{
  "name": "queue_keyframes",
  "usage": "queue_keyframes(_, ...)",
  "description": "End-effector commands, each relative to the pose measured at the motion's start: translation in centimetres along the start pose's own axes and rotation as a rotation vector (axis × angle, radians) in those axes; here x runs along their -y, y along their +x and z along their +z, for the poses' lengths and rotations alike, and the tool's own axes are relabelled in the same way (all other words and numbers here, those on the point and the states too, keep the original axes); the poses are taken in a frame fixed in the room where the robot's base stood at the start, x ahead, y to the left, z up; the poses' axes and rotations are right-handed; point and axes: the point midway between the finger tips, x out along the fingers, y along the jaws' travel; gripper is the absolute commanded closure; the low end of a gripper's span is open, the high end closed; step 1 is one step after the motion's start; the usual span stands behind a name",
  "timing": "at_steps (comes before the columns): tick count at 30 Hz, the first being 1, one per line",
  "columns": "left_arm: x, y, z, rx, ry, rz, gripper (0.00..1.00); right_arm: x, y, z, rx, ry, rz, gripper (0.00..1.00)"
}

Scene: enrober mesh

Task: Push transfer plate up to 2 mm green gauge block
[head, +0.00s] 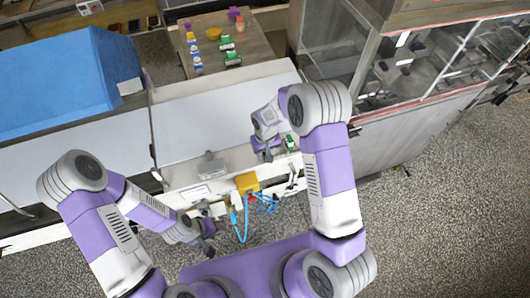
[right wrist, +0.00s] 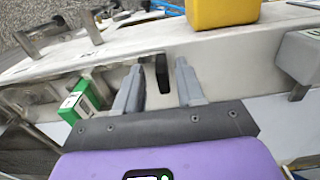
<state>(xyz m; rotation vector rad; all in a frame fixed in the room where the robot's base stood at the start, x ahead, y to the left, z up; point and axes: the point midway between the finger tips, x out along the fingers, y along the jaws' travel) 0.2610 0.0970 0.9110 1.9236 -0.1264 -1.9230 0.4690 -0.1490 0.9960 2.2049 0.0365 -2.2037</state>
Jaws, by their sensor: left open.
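The green gauge block (right wrist: 82,101), with a white label, sits at the left of the right wrist view against a metal frame; it also shows small in the head view (head: 290,143). I cannot pick out the transfer plate with certainty. My right gripper (right wrist: 158,82) is open, its two grey fingers apart over the pale metal surface, to the right of the green block. A small black piece (right wrist: 162,73) shows between the fingers, with gaps at both sides. In the head view, my right gripper (head: 266,146) is beside the green block. My left gripper (head: 206,240) is open and empty, low in front of the machine.
A yellow box (head: 247,183) with blue cables (head: 245,217) is on the machine's front side. A grey box (right wrist: 302,55) stands to the right. Glass cabinets (head: 425,60) stand right.

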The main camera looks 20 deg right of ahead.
Motion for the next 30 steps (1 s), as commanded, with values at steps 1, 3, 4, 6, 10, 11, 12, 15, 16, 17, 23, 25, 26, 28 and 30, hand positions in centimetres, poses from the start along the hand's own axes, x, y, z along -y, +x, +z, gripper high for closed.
queue_keyframes(1,0.0,0.0,0.0,0.000,0.000,0.000,0.57,0.0,0.0,0.0,0.000,0.000,0.000,0.62)
queue_keyframes(3,0.0,0.0,0.0,0.000,0.000,0.000,0.57,0.1,0.0,0.0,0.000,0.000,-0.001,0.62)
queue_keyframes(4,0.0,0.0,0.0,0.000,0.000,0.000,0.57,0.1,-0.1,0.0,0.000,0.000,-0.001,0.62)
queue_keyframes(6,0.0,0.1,0.0,0.000,0.000,0.000,0.57,0.1,-0.5,0.0,-0.001,-0.001,-0.001,0.62)
queue_keyframes(10,0.1,0.3,0.0,0.000,0.000,0.000,0.57,0.0,-2.3,-0.1,-0.005,-0.001,-0.002,0.62)
queue_keyframes(11,0.1,0.3,0.0,0.000,0.000,0.000,0.57,0.1,-2.9,-0.1,-0.005,-0.001,-0.002,0.62)
queue_keyframes(12,0.1,0.4,0.0,0.000,0.000,0.000,0.57,0.1,-3.6,-0.1,-0.005,-0.001,-0.001,0.62)
queue_keyframes(15,0.2,0.5,0.0,0.000,0.000,0.000,0.57,0.0,-5.3,-0.1,-0.005,0.000,-0.002,0.62)
queue_keyframes(16,0.2,0.5,0.0,0.000,0.000,0.000,0.57,0.0,-5.7,0.0,-0.003,0.000,-0.001,0.62)
queue_keyframes(17,0.2,0.6,0.0,0.000,0.000,0.000,0.57,0.0,-6.1,-0.1,-0.003,0.000,-0.001,0.62)
queue_keyframes(23,0.2,0.6,0.0,0.000,0.000,0.000,0.57,0.0,-7.5,0.0,-0.001,0.000,-0.001,0.62)
queue_keyframes(25,0.2,0.6,0.0,0.000,0.000,0.000,0.57,0.0,-7.6,0.0,0.000,0.000,-0.001,0.62)
queue_keyframes(26,0.2,0.6,0.0,0.000,0.000,0.000,0.57,0.0,-7.6,0.0,0.000,0.000,-0.001,0.62)
queue_keyframes(28,0.2,0.6,0.0,0.000,0.000,0.000,0.57,0.0,-7.6,0.0,0.000,0.000,-0.001,0.62)
queue_keyframes(30,0.2,0.6,0.0,0.000,0.000,0.000,0.57,0.0,-7.6,0.0,0.000,0.000,-0.001,0.62)
